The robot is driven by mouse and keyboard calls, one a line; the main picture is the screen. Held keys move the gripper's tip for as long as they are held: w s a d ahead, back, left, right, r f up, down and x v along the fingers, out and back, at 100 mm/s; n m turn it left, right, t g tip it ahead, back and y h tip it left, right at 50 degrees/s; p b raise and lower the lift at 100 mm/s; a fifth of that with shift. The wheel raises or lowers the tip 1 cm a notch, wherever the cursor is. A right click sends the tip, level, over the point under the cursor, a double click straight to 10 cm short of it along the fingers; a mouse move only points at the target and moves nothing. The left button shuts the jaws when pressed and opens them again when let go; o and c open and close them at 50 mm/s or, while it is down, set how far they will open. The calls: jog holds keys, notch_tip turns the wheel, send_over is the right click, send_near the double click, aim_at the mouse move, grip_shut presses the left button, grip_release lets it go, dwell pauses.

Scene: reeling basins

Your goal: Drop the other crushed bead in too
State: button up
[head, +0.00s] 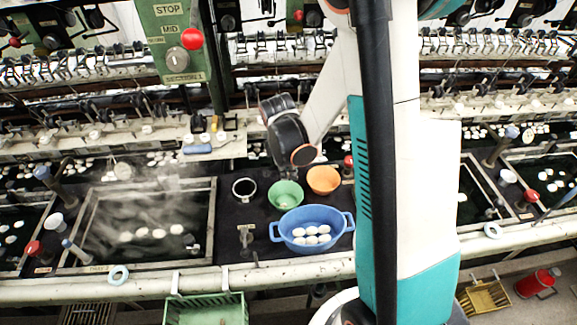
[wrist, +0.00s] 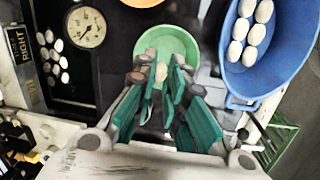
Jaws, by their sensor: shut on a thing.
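My gripper (wrist: 164,72) is over the green bowl (wrist: 176,38) in the wrist view, with its green-padded fingers closed on a small pale tan bead (wrist: 161,73). Its crushed shape is too small to make out. A whitish piece (wrist: 151,54) shows beyond the fingertips, within the bowl's outline. In the head view the green bowl (head: 284,190) stands on the dark counter with something small and pale inside. My dark wrist hangs just above it, and the fingertips are hard to make out there.
A blue two-handled basin (head: 290,240) with several white cocoons stands in front of the green bowl. A steaming water basin (head: 120,237) lies further left. A gauge (wrist: 86,27) shows in the wrist view.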

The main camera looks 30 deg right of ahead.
jog(key=shift+f+b, duration=1.7)
jog(key=shift+f, duration=1.1)
jog(key=o, duration=0.7)
jog(key=shift+r, duration=0.15)
notch_tip(320, 180, up, 12)
jog(key=a, duration=0.2)
jog(key=shift+s, duration=0.4)
jog(key=shift+f, duration=0.2)
